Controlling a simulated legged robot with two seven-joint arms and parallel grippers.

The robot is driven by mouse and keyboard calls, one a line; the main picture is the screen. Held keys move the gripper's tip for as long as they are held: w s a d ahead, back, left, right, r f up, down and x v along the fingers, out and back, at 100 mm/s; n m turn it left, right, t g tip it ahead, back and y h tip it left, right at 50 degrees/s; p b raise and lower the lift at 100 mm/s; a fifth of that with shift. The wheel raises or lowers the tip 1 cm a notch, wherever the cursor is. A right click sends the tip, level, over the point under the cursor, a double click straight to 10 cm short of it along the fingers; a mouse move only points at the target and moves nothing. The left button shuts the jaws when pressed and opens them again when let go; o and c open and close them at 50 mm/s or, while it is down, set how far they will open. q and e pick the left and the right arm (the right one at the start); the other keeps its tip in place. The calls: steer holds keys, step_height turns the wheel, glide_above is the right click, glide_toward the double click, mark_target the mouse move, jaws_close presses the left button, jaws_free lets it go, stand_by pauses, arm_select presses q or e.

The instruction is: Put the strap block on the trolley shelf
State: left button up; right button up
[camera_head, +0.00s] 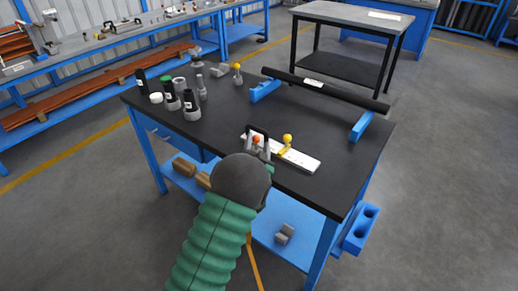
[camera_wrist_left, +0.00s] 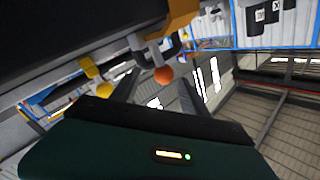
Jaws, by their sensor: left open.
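My left gripper (camera_head: 257,143) is open over the front edge of the black-topped bench (camera_head: 225,110). Its fingers stand on either side of an orange ball knob; in the left wrist view the orange knob (camera_wrist_left: 163,75) appears between the spread fingers. I cannot tell whether they touch it. A white plate (camera_head: 300,159) with a yellow ball knob (camera_head: 287,138) lies just right of the gripper. I cannot tell for certain which item is the strap block. A small grey block (camera_head: 285,234) sits on the blue lower shelf (camera_head: 265,222). My right gripper is out of view.
A long black tube (camera_head: 335,88) rests on blue supports along the far side. Several bottles and cups (camera_head: 185,102) stand at the left. Brown blocks (camera_head: 184,167) lie on the lower shelf. A grey-topped table (camera_head: 350,15) with a dark shelf (camera_head: 340,68) stands behind.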

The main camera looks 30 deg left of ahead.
mark_target(255, 142)
arm_select(q)
steer(key=w+a, duration=0.1)
steer(key=w+a+f, duration=0.1)
steer(key=a, duration=0.1)
steer(key=shift+w+a, duration=0.1)
steer(key=shift+w, duration=0.2)
steer(key=shift+s+d+r, duration=0.1)
steer(key=shift+d+r, duration=0.2)
steer(key=shift+d, duration=0.1)
steer(key=shift+c, duration=0.4)
steer(key=shift+d+r, duration=0.1)
steer(key=shift+d, duration=0.3)
steer(key=c, duration=0.5)
steer(key=shift+a, duration=0.1)
steer(key=c, duration=0.5)
steer(key=shift+s+a, duration=0.1)
steer(key=shift+a, duration=0.2)
jaws_close()
